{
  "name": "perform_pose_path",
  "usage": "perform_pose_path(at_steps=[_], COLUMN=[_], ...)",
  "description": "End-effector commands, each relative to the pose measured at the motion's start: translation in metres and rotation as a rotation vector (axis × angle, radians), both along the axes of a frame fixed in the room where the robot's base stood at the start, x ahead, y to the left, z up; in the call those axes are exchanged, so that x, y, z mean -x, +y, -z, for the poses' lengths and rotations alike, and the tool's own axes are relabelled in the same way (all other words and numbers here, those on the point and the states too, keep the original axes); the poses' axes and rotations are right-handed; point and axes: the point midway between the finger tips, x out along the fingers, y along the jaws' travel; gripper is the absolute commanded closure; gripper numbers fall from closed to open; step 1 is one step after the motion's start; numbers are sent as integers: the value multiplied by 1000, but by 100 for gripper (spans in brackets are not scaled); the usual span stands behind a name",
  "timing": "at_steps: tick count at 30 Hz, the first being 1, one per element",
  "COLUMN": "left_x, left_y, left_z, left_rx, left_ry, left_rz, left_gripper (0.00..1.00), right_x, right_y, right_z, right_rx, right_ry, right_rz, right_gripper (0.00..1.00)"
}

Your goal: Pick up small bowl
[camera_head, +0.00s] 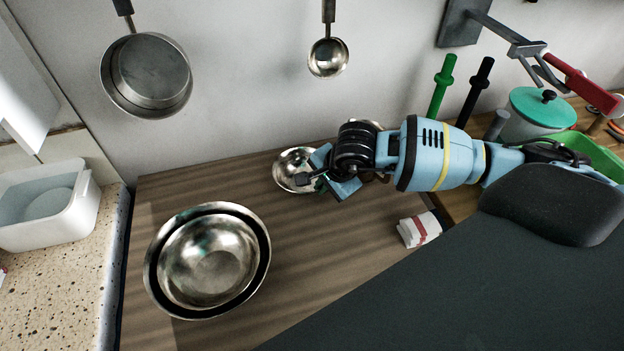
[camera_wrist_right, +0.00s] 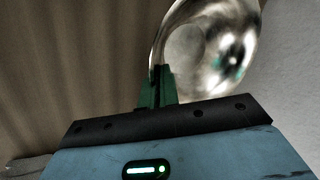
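The small bowl (camera_head: 290,165) is shiny metal and sits near the back of the wooden worktop, close to the wall. My right gripper (camera_head: 312,183) is at its right side and hides part of it. In the right wrist view, the green fingers (camera_wrist_right: 156,88) are close together at the rim of the small bowl (camera_wrist_right: 190,50), with the rim appearing to run between their tips. I cannot tell whether the bowl is clear of the worktop. My left gripper is not in view.
Nested larger metal bowls (camera_head: 212,262) stand at front left on the worktop (camera_head: 330,265). A folded cloth (camera_head: 420,229) lies to the right. A pan (camera_head: 146,75) and a ladle (camera_head: 328,57) hang on the wall. A white tub (camera_head: 48,215) stands at left.

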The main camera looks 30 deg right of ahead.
Motion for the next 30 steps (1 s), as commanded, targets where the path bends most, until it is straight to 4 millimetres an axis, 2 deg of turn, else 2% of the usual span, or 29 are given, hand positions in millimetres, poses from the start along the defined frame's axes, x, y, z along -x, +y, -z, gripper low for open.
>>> perform_pose_path(at_steps=[5, 12, 18, 23, 30], left_x=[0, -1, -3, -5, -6], left_y=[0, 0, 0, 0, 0], left_z=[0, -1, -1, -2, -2], left_rx=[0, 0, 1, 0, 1], left_ry=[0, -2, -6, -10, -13], left_rz=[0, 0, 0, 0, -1], left_gripper=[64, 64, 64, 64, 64], right_x=[-1, -1, -1, -1, -1], right_y=[0, 0, 0, 0, -1], right_z=[-18, -63, -91, -100, -101], right_rx=[-1, -1, 0, -1, 0], right_ry=[-6, -6, -4, -3, -2], right_rz=[0, -1, -1, 0, 0], right_gripper=[100, 100, 100, 100, 100])
